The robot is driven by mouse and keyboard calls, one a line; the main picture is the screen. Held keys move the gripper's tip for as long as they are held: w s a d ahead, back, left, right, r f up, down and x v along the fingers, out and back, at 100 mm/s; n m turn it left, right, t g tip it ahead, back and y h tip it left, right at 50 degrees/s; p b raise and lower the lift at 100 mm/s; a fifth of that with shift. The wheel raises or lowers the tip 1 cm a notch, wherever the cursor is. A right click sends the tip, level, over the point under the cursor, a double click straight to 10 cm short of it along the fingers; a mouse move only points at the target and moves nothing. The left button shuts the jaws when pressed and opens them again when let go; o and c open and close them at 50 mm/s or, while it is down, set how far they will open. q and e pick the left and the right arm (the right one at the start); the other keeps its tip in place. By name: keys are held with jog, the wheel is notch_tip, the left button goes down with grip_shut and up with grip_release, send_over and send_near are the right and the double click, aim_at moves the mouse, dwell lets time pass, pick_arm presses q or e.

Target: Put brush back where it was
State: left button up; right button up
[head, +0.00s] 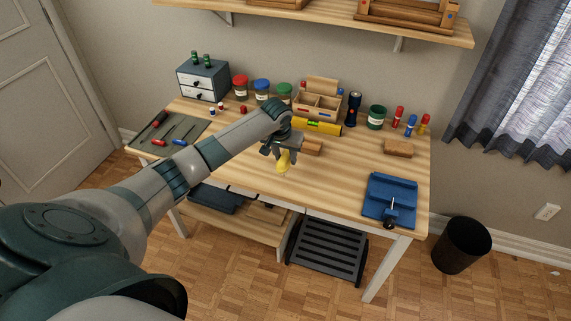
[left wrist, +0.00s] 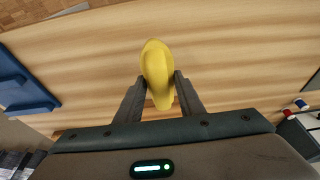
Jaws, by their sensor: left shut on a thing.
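My left gripper (head: 283,154) is shut on a yellow thing (head: 284,162), most likely the brush, and holds it over the middle front of the desk. In the left wrist view the yellow thing (left wrist: 157,72) sits between the two fingertips (left wrist: 160,82), long and rounded, with bare desk top behind it. No bristles can be made out. A wooden block (head: 313,147) lies on the desk just right of the gripper, partly hidden by it. My right gripper is not in view.
Behind stand a small drawer unit (head: 204,79), lidded jars (head: 262,88), a wooden organizer (head: 318,104), a yellow level (head: 318,127) and a green jar (head: 376,117). A grey tool mat (head: 165,146) lies left. A brown block (head: 398,147) and blue vise (head: 390,192) are right. The front middle is clear.

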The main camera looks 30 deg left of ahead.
aim_at(286, 164)
pick_arm(q)
jog(key=shift+f+p, duration=0.3)
jog(key=shift+f, duration=0.15)
jog(key=shift+f+p, duration=0.4)
jog(key=shift+f, duration=1.15)
jog(key=shift+f, duration=0.1)
jog(key=o, duration=1)
